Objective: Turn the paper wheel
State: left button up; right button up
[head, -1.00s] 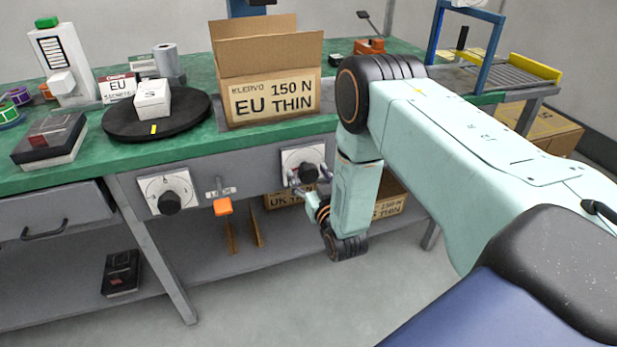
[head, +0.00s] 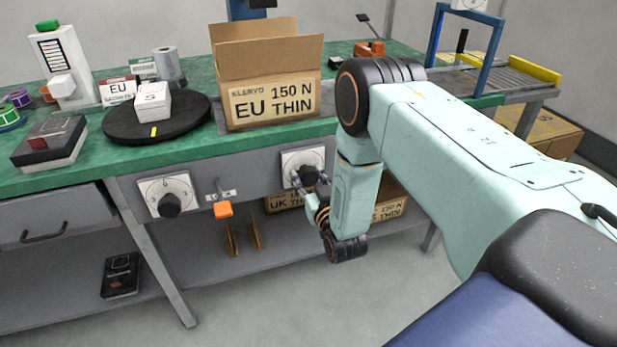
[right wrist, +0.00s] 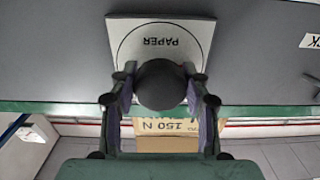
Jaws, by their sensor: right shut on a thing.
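The paper wheel (right wrist: 163,84) is a dark round knob on a pale square plate marked PAPER (right wrist: 160,43), which reads upside down in the right wrist view. In the head view the plate (head: 302,157) sits on the grey front panel of the bench, below the open carton. My right gripper (head: 309,180) is at the wheel, with one finger on each side of it. It is shut on the wheel, and its fingers (right wrist: 162,88) also show in the right wrist view. The wheel's pointer mark cannot be made out. My left gripper is not in view.
A second dial (head: 170,204) and an orange lever (head: 222,209) are on the panel to the left. The open carton (head: 270,85) and a black turntable (head: 118,130) with a white box stand on the green bench. More cartons (head: 388,207) lie on the shelf below.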

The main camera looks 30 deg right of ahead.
jog(key=m, duration=0.3)
jog(key=shift+m, duration=0.4)
jog(key=m, duration=0.3)
jog(key=shift+a+f+m+b, duration=0.1)
jog(key=shift+m+b, duration=0.25)
jog(key=shift+m, duration=0.05)
jog(key=m, duration=0.3)
jog(key=shift+b, duration=0.3)
jog(key=shift+m+b, duration=0.35)
jog(key=shift+m, duration=1.55)
jog(key=o, duration=1.1)
jog(key=shift+o, duration=0.2)
